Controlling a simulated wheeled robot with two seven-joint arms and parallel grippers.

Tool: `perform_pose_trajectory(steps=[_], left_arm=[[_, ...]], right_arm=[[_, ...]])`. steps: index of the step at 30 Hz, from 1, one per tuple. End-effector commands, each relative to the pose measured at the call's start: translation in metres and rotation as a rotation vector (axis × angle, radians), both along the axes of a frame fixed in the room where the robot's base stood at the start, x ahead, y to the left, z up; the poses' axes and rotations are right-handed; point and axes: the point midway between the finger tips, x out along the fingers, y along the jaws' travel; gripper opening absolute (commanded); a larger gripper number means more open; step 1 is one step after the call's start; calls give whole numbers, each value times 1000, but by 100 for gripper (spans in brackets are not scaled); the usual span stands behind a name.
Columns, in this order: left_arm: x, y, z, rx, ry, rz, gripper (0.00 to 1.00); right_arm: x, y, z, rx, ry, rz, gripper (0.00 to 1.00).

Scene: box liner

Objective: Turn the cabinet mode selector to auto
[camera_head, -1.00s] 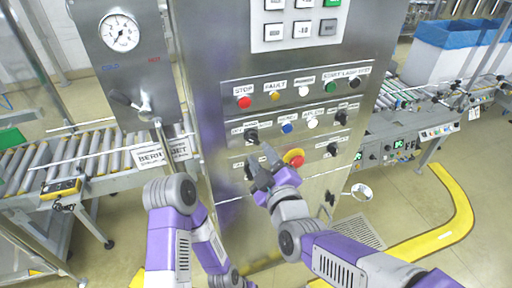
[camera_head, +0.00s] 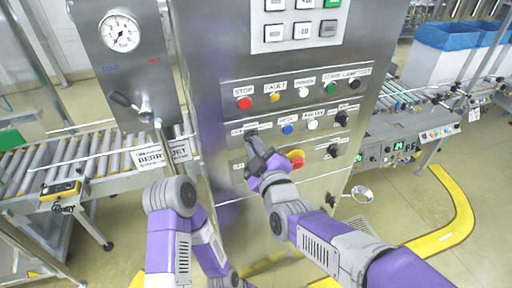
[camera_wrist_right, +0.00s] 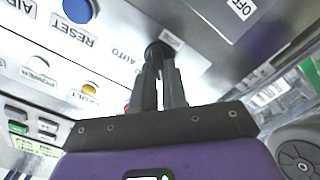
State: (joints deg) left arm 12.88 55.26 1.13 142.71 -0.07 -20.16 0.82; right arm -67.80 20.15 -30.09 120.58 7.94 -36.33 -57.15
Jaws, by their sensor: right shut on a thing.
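The cabinet mode selector (camera_head: 250,133) is a small black knob at the left of the middle row on the steel cabinet's front panel. My right gripper (camera_head: 254,143) is at the panel, shut on this knob, and hides part of it. The right wrist view shows the dark fingers (camera_wrist_right: 160,75) closed around the black knob (camera_wrist_right: 156,47). An upside-down label with AUTO (camera_wrist_right: 127,55) lies beside the knob there. The knob's exact pointing direction cannot be read. My left arm shows at the lower left, but its gripper is out of the picture.
A red and yellow emergency button (camera_head: 296,159) sits just right of my right gripper. Other black selectors (camera_head: 341,118) and coloured buttons, including the blue reset button (camera_head: 287,129), are close by. A lever valve panel (camera_head: 125,60) and a roller conveyor (camera_head: 90,160) stand to the left.

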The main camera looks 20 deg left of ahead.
Motion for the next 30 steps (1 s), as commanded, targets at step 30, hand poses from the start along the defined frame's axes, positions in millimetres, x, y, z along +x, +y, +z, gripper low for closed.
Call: perform_pose_trajectory(steps=[30], left_arm=[[0,0,-42,0,0,0,43]], right_arm=[[2,-3,-1,480,322,-2,0]])
